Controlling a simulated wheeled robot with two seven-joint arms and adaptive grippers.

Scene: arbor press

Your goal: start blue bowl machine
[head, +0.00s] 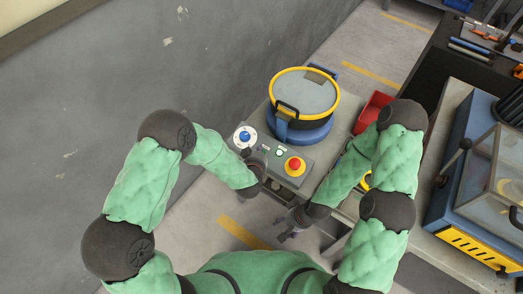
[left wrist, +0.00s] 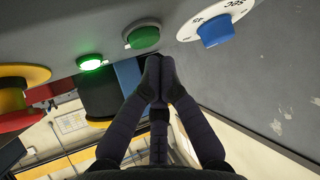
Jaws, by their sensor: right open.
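In the left wrist view are a green button (left wrist: 143,38), a brightly lit green lamp (left wrist: 91,62) and the blue dial knob (left wrist: 214,30). My left gripper (left wrist: 158,62) is shut, empty, its tips close to the green button; contact cannot be told. My right gripper (head: 288,228) is open and empty, below the panel.
A red bin (head: 372,112) stands right of the bowl. A press with a clear guard (head: 495,175) stands on the right-hand bench. A grey wall (head: 150,80) runs along the left. The floor in front of the panel is clear.

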